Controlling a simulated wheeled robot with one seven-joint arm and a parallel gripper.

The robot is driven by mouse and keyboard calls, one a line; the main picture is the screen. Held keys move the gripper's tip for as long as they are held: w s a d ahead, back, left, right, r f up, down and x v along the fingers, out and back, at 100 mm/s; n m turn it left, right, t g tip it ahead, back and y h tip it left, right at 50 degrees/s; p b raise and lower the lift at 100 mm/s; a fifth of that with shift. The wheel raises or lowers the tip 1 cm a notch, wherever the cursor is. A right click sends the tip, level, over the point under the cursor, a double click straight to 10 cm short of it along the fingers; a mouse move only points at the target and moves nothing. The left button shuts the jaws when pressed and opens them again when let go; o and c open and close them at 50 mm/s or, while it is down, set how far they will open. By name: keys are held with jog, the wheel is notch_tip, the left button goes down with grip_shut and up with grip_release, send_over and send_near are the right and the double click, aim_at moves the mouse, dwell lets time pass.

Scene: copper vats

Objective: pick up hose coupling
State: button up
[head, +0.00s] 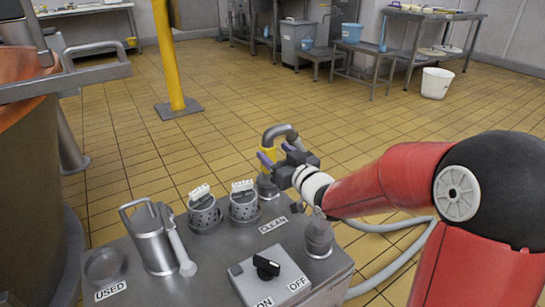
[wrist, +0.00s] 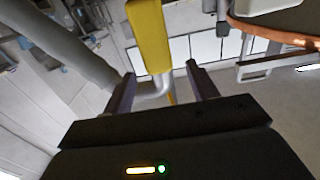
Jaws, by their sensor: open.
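The hose coupling (head: 267,158) appears to be the yellow sleeve with a bent grey metal pipe above it, standing at the far right corner of the steel cabinet top. My gripper (head: 275,155) reaches it from the right and hides part of it; its fingers are apart.
The cabinet top (head: 215,262) holds a steel jug (head: 155,240), two perforated cups (head: 204,214) (head: 244,206) and a switch box (head: 268,278). A copper vat (head: 28,180) stands at left. A yellow post (head: 168,55) stands behind on open tiled floor. A grey hose (head: 385,226) runs at right.

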aim_at(264, 142)
jog(key=x, duration=0.6)
jog(key=shift+w, duration=0.1)
jog(key=shift+r, duration=0.1)
jog(key=c, duration=1.2)
jog(key=shift+o, duration=0.2)
jog(key=shift+r, duration=0.1)
notch_tip(264, 142, up, 20)
jog(key=p, duration=0.4)
jog(key=shift+p, duration=0.4)
